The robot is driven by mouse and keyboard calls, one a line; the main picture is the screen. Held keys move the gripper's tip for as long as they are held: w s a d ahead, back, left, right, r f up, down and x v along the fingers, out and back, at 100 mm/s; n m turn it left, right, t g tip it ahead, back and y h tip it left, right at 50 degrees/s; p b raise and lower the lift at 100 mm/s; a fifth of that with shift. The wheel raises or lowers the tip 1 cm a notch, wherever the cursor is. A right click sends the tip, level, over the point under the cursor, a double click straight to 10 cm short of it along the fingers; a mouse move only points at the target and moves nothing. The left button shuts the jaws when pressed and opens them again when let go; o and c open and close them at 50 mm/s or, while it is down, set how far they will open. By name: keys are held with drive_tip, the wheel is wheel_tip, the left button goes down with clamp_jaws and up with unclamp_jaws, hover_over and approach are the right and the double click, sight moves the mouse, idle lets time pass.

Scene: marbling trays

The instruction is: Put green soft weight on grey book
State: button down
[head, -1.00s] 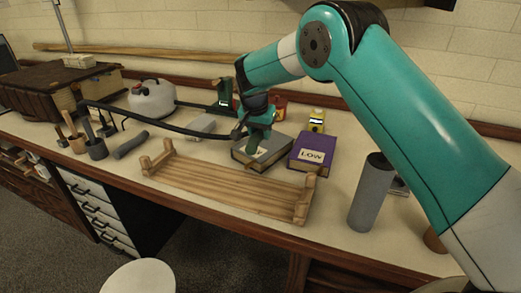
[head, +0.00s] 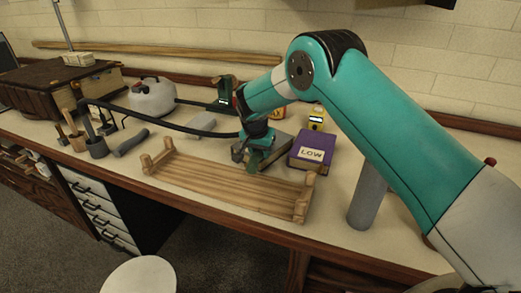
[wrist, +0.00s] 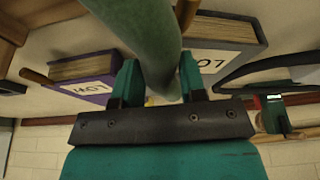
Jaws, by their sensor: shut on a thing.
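My gripper (head: 262,148) is shut on the green soft weight. In the wrist view the weight (wrist: 145,35) is a dull green rounded cylinder between the two teal fingers (wrist: 159,80), reaching past them to the top edge. In the head view the gripper hides most of the weight; its lower end (head: 253,167) seems to show below the fingers. The grey book (head: 283,148) lies on the bench, partly hidden behind the gripper. It also shows in the wrist view (wrist: 228,30), right of the weight. I cannot tell whether the weight touches the book.
A wooden rack (head: 225,185) lies in front, near the bench edge. A grey cylinder (head: 368,195) stands at the right. A black hose runs behind the gripper. A yellow item (head: 316,118) stands at the back.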

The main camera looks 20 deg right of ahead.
drive_tip(key=c, duration=0.7)
unclamp_jaws()
drive_tip(key=shift+f, duration=0.1)
drive_tip(key=shift+a+r, duration=0.1)
drive_tip(key=shift+r, duration=0.5)
drive_tip(key=s+a+r+n+y, duration=0.1)
drive_tip(key=s+r+n, duration=0.1)
drive_tip(key=s+r, duration=0.45)
drive_tip(key=s+a+r+n+y, duration=0.15)
drive_tip(key=s+r, duration=0.25)
drive_tip(key=r, duration=0.6)
drive_tip(key=s+r+n+g+y, duration=0.1)
drive_tip(key=s+n, duration=0.2)
drive_tip(key=s, duration=0.8)
drive_tip(key=s+a+r+n+g+y, duration=0.1)
drive_tip(key=s+n, duration=0.3)
drive_tip(key=s, duration=0.7)
drive_tip(key=s+r+n+y, duration=0.1)
drive_tip(key=s+n, duration=0.3)
drive_tip(key=s, duration=0.6)
drive_tip(key=shift+s+a+r+g+y+b, duration=0.25)
drive_tip(key=shift+s+r+g+y+b, duration=0.1)
drive_tip(key=shift+s+g+y+b, duration=0.1)
